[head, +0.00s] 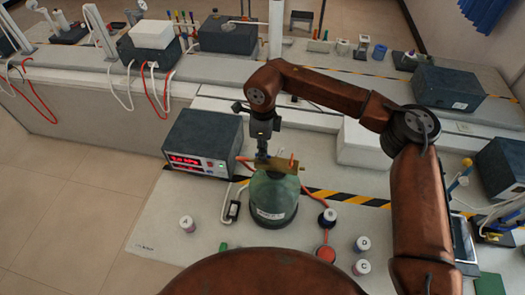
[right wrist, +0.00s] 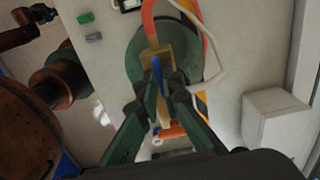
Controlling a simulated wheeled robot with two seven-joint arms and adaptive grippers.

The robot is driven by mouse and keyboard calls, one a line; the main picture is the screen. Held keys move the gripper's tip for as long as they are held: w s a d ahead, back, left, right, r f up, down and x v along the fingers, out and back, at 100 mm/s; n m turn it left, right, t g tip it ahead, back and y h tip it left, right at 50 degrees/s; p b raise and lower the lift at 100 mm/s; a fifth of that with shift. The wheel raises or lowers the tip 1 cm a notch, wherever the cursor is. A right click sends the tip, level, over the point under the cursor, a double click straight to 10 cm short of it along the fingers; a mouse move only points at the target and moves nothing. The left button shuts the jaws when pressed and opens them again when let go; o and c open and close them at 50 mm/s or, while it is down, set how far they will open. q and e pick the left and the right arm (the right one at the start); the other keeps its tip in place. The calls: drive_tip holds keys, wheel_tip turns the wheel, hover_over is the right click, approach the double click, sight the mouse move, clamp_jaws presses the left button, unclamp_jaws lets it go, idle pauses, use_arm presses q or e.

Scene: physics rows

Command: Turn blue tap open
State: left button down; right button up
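The blue tap (right wrist: 157,70) shows as a narrow blue lever on a brass valve body (right wrist: 151,56) in the right wrist view. The brass body also shows in the head view (head: 278,166), on top of a green cylinder (head: 273,195) that stands upright on the bench. My right gripper (right wrist: 164,88) points down over the valve. Its fingertips lie close on both sides of the blue lever and look shut on it. In the head view my right gripper (head: 262,155) hides the blue lever. My left gripper is not clearly visible in either view.
A dark box with red displays (head: 202,142) stands left behind the cylinder. Red hose and white cable run beside the valve. A white block (head: 362,146) stands at right.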

drive_tip(key=o, duration=0.4)
drive_tip(key=shift+d, duration=0.1)
drive_tip(key=shift+o, duration=0.2)
wheel_tip(320, 180, up, 12)
idle(0.7)
